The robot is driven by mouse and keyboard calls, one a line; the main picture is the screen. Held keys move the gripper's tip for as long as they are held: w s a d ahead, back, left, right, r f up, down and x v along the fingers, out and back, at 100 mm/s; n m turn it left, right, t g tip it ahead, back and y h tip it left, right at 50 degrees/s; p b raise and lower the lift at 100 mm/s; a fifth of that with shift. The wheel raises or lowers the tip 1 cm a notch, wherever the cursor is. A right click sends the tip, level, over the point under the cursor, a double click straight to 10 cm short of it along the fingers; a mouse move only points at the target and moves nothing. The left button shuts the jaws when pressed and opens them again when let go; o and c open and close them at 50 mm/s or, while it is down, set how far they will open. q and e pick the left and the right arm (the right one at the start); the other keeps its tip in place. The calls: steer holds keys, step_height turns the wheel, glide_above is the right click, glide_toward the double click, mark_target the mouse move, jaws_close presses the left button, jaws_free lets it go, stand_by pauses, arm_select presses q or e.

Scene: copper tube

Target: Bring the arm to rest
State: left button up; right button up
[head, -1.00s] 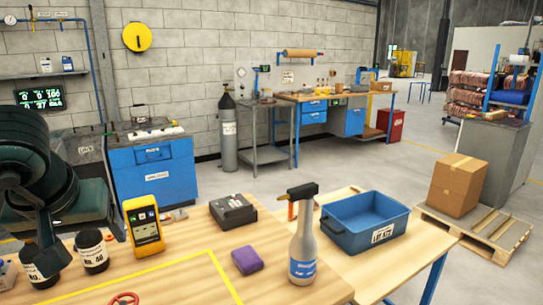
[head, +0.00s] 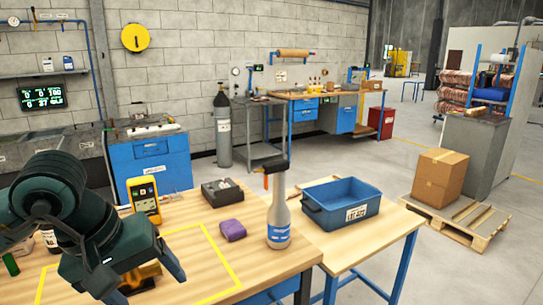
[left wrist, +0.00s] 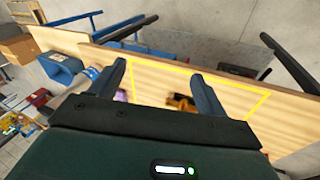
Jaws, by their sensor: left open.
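My left gripper (head: 143,282) reaches in from the left, over the yellow-outlined area (head: 236,283) at the front of the wooden table (head: 295,252). In the left wrist view the two fingers of my left gripper (left wrist: 160,85) are spread with nothing between them. A brass-coloured piece (head: 146,273) lies in the outlined area, partly hidden by the gripper. It also shows in the left wrist view (left wrist: 182,103), beyond the fingers and apart from them. My right gripper is in neither view.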

arm_select(q)
steer(key=s+d+r+n+g+h+p, duration=0.1)
steer(key=s+d+n+g+h, duration=0.3)
steer(key=d+h, duration=0.4)
steer(key=s+d+r+n+g+h, duration=0.2)
steer(key=s+d+n+h, duration=0.2)
steer(key=d+n+h, duration=0.4)
steer(key=w+a+f+n+t+h+p, duration=0.15)
steer(key=w+n+t, duration=0.55)
steer(key=n+t, duration=1.1)
steer(key=w+a+f+n+t+y, duration=0.25)
steer(key=f+n+y, duration=0.25)
steer(key=n, duration=0.5)
steer(key=w+a+f+n+t+y, duration=0.1)
steer(key=a+f+n+y, duration=0.4)
steer(key=n, duration=0.5)
steer(key=s+a+f+n+g+y, duration=0.1)
steer(key=s+f+n+g+y, duration=0.1)
steer(key=s+f+n, duration=0.2)
steer(key=s+a+f+n+g+y, duration=0.1)
steer(key=s+f+n+g+y, duration=0.1)
steer(key=f, duration=0.8)
steer(key=s+a+f+n+g+y, duration=0.1)
steer(key=s+f+n+g+y, duration=0.2)
steer(key=s+f+n, duration=0.3)
step_height(320, 180, down, 2)
steer(key=n+g, duration=0.1)
steer(key=n, duration=0.1)
steer(key=shift+n, duration=0.3)
